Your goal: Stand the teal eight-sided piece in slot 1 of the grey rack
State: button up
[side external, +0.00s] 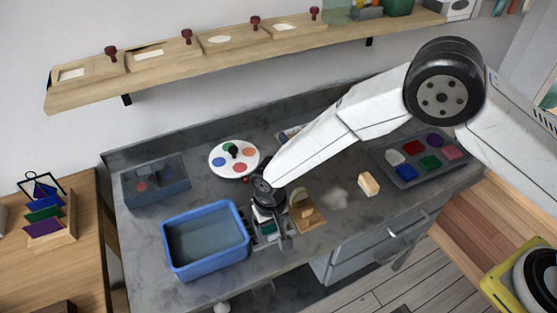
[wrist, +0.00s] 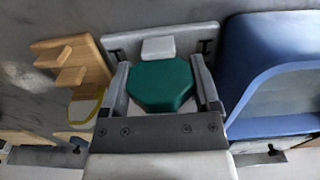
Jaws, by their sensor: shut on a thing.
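The teal eight-sided piece (wrist: 160,86) sits between the two fingers of my gripper (wrist: 162,72) in the wrist view, its broad face toward the camera. In the side external view my gripper (side external: 267,215) is low over the counter, and the teal piece (side external: 268,228) shows as a small dark patch. A grey fitting that looks like the rack (side external: 272,243) is right at the gripper; its grey edge (wrist: 122,41) and a pale block show just beyond the piece in the wrist view. The slots are hidden, and I cannot tell whether the piece touches the rack.
A blue tub (side external: 206,240) stands close on the left of the gripper, a wooden stand (side external: 306,212) close on the right. Behind are a round paint palette (side external: 234,158) and a grey box (side external: 155,181). A tray of coloured pieces (side external: 408,171) lies at the right.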

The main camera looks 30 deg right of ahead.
jog(key=shift+f, duration=0.7)
dwell(0.8)
jog(key=o, duration=1.2)
jog(key=shift+c, duration=0.2)
jog(key=shift+r, duration=0.15)
jog(key=shift+r, duration=3.3)
